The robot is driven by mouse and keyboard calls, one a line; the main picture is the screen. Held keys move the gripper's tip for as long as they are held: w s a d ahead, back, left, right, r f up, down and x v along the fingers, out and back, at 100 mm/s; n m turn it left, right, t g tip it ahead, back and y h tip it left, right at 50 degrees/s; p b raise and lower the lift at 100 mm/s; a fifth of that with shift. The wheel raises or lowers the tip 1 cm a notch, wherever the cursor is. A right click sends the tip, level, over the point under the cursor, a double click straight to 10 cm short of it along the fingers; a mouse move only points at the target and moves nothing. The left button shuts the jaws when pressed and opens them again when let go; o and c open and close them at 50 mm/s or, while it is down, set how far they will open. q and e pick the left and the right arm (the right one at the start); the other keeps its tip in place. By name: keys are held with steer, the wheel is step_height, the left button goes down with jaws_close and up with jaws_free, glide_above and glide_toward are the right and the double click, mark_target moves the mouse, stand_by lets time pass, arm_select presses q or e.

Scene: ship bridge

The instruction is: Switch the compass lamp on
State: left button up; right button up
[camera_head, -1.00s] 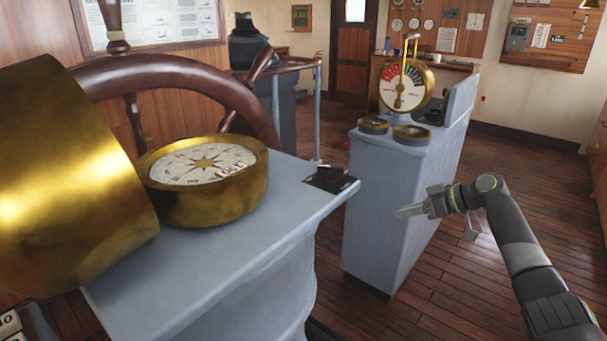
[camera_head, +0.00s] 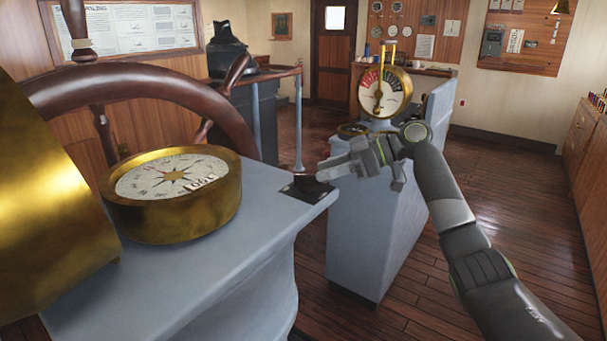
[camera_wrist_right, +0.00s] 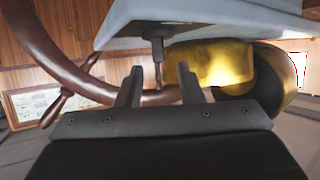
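The brass compass (camera_head: 172,193) with its white dial sits on the pale blue-grey binnacle top (camera_head: 215,262). A dark switch (camera_head: 306,186) on a small black plate is at the right corner of that top. My right gripper (camera_head: 326,168) is just right of the switch, its fingers pointing left toward it; whether they touch it cannot be told. In the right wrist view the gripper's two fingers (camera_wrist_right: 159,82) are apart with nothing clearly held between them. The compass's brass body (camera_wrist_right: 212,66) shows beyond them. My left gripper is not in view.
A large brass cylinder (camera_head: 45,205) stands left of the compass. The wooden steering wheel (camera_head: 150,78) is behind it. A grey pedestal with a brass-rimmed telegraph dial (camera_head: 383,92) stands behind my right arm. Open wooden floor (camera_head: 500,210) lies to the right.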

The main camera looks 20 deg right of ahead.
mark_target(304, 175)
steer(key=x, duration=0.6)
steer(key=shift+a+p, duration=0.1)
steer(key=shift+p, duration=0.25)
steer(key=shift+c, duration=0.3)
jaws_close()
